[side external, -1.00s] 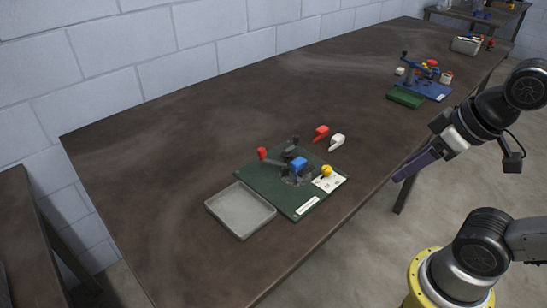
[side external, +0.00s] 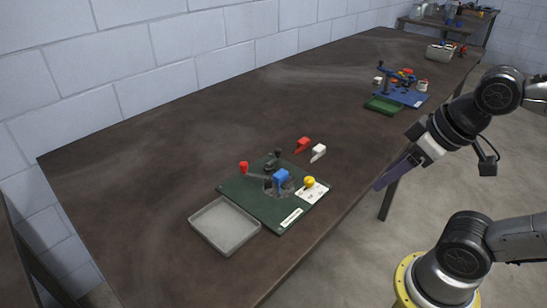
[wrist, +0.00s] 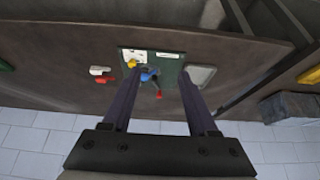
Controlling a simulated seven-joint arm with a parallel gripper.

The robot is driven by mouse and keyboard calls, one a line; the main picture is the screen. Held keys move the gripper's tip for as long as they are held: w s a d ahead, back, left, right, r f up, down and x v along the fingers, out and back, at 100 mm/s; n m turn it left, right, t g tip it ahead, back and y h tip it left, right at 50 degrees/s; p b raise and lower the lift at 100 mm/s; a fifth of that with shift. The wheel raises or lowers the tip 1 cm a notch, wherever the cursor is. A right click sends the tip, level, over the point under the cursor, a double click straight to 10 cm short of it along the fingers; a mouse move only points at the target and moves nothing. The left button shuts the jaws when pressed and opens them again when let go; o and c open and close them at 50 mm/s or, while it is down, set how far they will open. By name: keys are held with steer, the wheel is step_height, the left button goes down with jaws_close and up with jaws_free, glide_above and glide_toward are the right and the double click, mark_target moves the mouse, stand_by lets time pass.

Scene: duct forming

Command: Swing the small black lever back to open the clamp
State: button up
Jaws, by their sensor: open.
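A small black lever (side external: 272,161) rises behind the blue block. A red-tipped handle (side external: 243,167) sticks out to the left, and a yellow knob (side external: 309,181) sits at the right. In the wrist view the board (wrist: 168,72) appears beyond my fingers, with the blue part (wrist: 149,75) between them; I cannot make out the black lever there. My gripper (side external: 384,181) is open and empty, off the table's front edge, right of the board and well apart from it.
A grey tray (side external: 199,217) stands left of the board. A red piece (side external: 303,144) and a white piece (side external: 318,152) lie behind it. The table's middle is clear.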

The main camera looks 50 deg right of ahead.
stand_by(0.4)
steer(key=w+r+m, duration=0.6)
steer(key=w+r, duration=0.1)
steer(key=r, duration=0.3)
steer(key=w+d+r+m+g, duration=0.1)
steer(key=w+d+r+m, duration=0.1)
steer(key=w, duration=0.5)
steer(key=w+d+r+m+g, duration=0.1)
steer(key=w+r+m, duration=0.1)
steer(key=w, duration=0.4)
steer(key=m+g, duration=0.3)
steer(key=g, duration=0.1)
glide_above(278, 149)
step_height(278, 149, down, 19)
step_height(278, 149, down, 12)
steer(key=shift+f, duration=0.25)
